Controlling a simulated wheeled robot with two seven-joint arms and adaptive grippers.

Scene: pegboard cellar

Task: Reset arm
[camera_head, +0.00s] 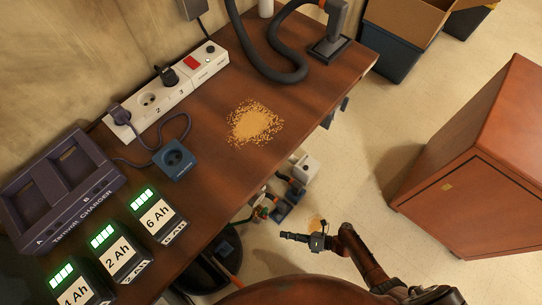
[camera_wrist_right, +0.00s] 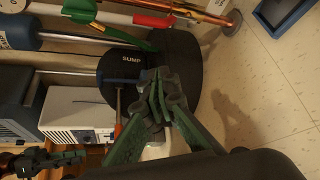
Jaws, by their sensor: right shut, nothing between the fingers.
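My right gripper (camera_head: 286,236) is held over the floor in front of the workbench, clear of the bench top. In the right wrist view its green fingers (camera_wrist_right: 158,92) are together, with nothing held between them. A dark gripper with a green fingertip part, which looks like my left one (camera_wrist_right: 62,158), shows at the lower left of the right wrist view. Its jaw state is unclear, and no left arm shows in the head view.
The wooden workbench (camera_head: 205,150) bears a charger (camera_head: 62,190), several batteries, a power strip (camera_head: 168,92), a blue socket box (camera_head: 175,160) and a pile of yellowish grains (camera_head: 255,122). A wooden cabinet (camera_head: 480,170) stands at right. A black SUMP bin (camera_wrist_right: 178,52) is beyond my fingers.

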